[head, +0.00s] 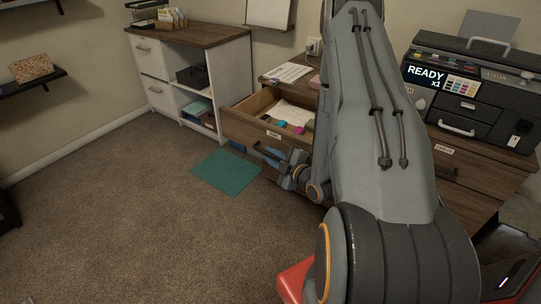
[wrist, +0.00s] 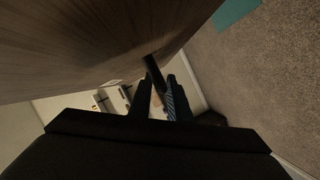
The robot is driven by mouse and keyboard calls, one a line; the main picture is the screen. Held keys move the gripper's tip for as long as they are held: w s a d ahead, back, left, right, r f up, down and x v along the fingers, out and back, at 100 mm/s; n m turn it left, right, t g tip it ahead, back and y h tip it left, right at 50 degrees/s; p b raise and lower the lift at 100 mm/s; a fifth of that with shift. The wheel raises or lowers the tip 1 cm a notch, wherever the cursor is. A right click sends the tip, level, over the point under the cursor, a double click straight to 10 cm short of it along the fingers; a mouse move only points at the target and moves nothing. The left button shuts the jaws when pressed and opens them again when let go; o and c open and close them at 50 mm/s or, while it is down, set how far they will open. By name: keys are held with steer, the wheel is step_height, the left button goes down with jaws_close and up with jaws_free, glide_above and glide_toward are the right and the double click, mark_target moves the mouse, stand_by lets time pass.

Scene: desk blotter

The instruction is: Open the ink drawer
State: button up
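The left drawer (head: 246,125) of the wooden desk stands pulled out in the head view. A small label (head: 274,134) is on its front, too small to read surely. Papers (head: 291,112) and small coloured pieces (head: 280,124) lie inside. My gripper (head: 272,160) is low at the drawer front, partly hidden by my own arm. In the wrist view, the wooden front (wrist: 90,40) fills the upper left.
A device reading READY (head: 428,77) stands on the desk at right, above another labelled drawer front (head: 444,150). A teal mat (head: 227,170) lies on the carpet beside the open drawer. A white cabinet (head: 226,76) stands behind. The carpet at left is clear.

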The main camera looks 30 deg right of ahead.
steer(key=v, duration=0.8)
steer(key=shift+w, duration=0.1)
stand_by(0.5)
